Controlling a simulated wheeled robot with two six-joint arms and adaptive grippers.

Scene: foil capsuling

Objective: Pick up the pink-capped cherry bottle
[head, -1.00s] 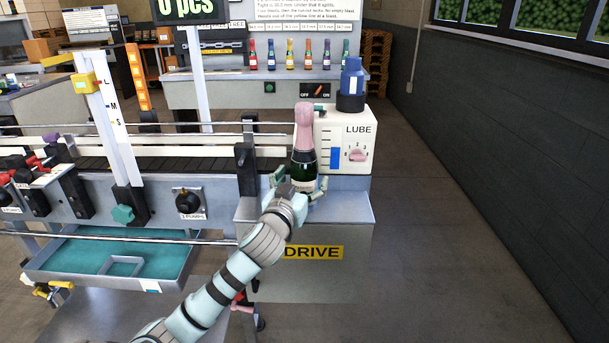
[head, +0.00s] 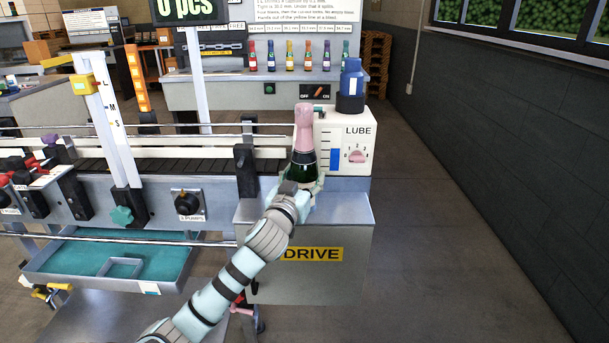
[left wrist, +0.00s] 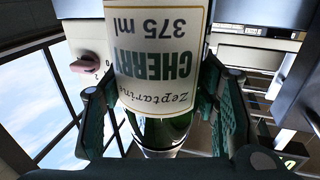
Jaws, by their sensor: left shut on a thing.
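The cherry bottle (head: 304,157) is dark green with a pink foil cap and neck. It stands upright at the right end of the machine, above the grey drive box. My left gripper (head: 301,187) is shut around its lower body. In the left wrist view, the bottle's cream label (left wrist: 157,60) reads CHERRY 375 ml, upside down, and the green finger pads (left wrist: 160,115) lie on both sides of the glass. The bottle's base is hidden by my gripper in the head view. My right gripper is not in view.
The white LUBE box (head: 346,140) with a pink knob stands close behind and right of the bottle, a blue bottle (head: 351,78) on top. A black post (head: 246,170) and the conveyor rails are to the left. The floor at the right is clear.

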